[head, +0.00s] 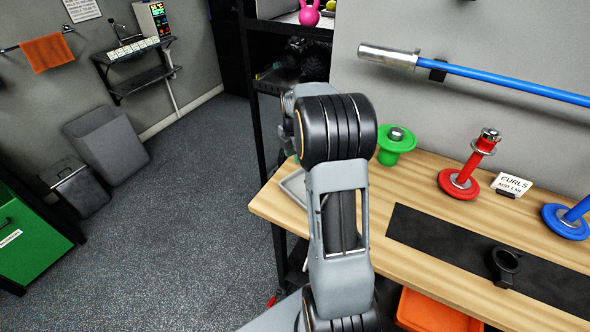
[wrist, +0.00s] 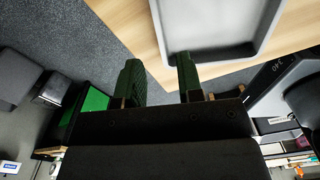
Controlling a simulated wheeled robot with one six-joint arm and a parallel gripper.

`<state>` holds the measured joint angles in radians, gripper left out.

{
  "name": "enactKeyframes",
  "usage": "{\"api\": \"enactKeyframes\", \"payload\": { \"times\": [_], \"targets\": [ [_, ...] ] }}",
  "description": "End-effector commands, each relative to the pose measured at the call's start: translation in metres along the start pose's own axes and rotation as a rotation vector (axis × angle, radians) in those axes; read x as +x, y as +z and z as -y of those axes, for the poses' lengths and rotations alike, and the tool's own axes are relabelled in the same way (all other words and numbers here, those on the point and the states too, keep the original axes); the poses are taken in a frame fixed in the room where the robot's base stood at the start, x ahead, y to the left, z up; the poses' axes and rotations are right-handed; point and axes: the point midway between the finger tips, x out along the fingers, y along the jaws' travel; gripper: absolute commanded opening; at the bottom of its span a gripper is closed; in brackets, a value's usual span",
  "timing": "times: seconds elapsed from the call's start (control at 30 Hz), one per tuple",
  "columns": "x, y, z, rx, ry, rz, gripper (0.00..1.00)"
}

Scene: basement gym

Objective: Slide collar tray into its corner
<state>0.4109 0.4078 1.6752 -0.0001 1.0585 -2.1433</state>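The collar tray is a shallow grey tray with a raised rim (wrist: 162,35) at the top of the wrist view. It lies on the wooden bench top near a corner. In the head view, only a part of the tray (head: 293,186) shows left of my arm, and the rest is hidden. My gripper (wrist: 158,75) has two dark green fingers, apart, with nothing seen between them. The right finger overlaps the tray's near rim in the picture, and the left finger is left of the tray. I cannot tell whether either touches it. The head view hides my gripper behind the arm.
The wooden bench (head: 430,180) carries a green spool-like piece (head: 397,144), a red post (head: 466,178), a blue post (head: 567,222), a "CURLS" card (head: 512,184) and a black mat (head: 430,232) with a black ring holder (head: 504,266). A blue barbell (head: 510,82) hangs above.

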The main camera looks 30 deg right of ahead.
Motion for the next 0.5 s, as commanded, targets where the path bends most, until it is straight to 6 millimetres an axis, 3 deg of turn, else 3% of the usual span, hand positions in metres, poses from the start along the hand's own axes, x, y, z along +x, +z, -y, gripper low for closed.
{"api": "enactKeyframes", "payload": {
  "times": [0.2,0.5],
  "targets": [
    [0.039,-0.001,0.001,0.000,-0.004,-0.002,0.34],
    [0.075,-0.001,0.000,0.000,-0.003,-0.002,0.34]
  ]
}}
